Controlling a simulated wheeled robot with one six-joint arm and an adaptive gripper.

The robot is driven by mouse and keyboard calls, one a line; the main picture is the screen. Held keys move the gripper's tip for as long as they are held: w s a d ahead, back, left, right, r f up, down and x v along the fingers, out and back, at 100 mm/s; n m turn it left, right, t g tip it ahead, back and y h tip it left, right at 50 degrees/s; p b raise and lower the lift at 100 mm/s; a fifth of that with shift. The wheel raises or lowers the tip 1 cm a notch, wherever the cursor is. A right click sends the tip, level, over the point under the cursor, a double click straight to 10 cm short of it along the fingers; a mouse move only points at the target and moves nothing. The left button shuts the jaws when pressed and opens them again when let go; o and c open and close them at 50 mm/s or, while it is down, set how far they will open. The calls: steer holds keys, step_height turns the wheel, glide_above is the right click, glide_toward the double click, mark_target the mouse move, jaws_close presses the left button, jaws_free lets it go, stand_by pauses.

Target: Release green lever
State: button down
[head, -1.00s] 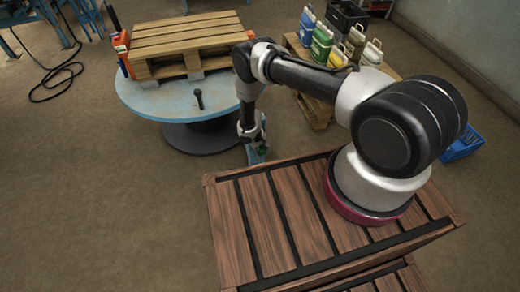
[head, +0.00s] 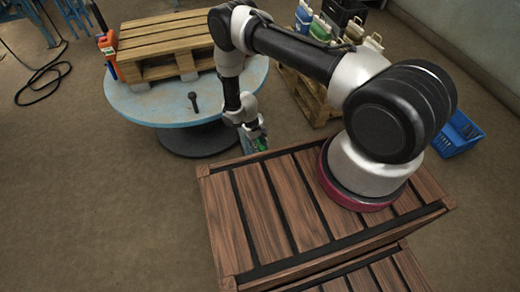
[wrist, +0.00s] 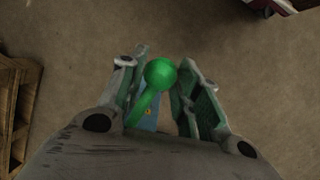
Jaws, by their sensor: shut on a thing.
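The green lever (wrist: 160,73) has a round knob on a curved green stem and sits between my fingers in the wrist view. My gripper (wrist: 162,90) is shut on it, with one finger on each side. A blue part (wrist: 147,117) shows below the stem, mostly hidden by my gripper. In the head view my gripper (head: 257,142) points down just behind the wooden crate top, and only a small bit of green shows at its tips. The lever's base is hidden there.
A round blue table (head: 135,105) with a wooden pallet (head: 165,45) and a dark upright peg (head: 193,102) stands at the back left. Canisters (head: 320,28) on another pallet stand at the back. A blue crate (head: 458,135) is at the right.

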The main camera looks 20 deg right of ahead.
mark_target(259, 144)
steer(key=shift+w+r, duration=1.25)
steer(key=shift+w, duration=0.1)
steer(key=shift+s+d, duration=0.1)
steer(key=c, duration=1)
jaws_free()
steer(key=shift+d, duration=0.1)
steer(key=shift+c, duration=0.2)
steer(key=shift+r, duration=0.1)
steer(key=shift+a+r, duration=0.2)
steer(key=shift+r, duration=0.1)
steer(key=v, duration=1.1)
steer(key=shift+d, duration=0.2)
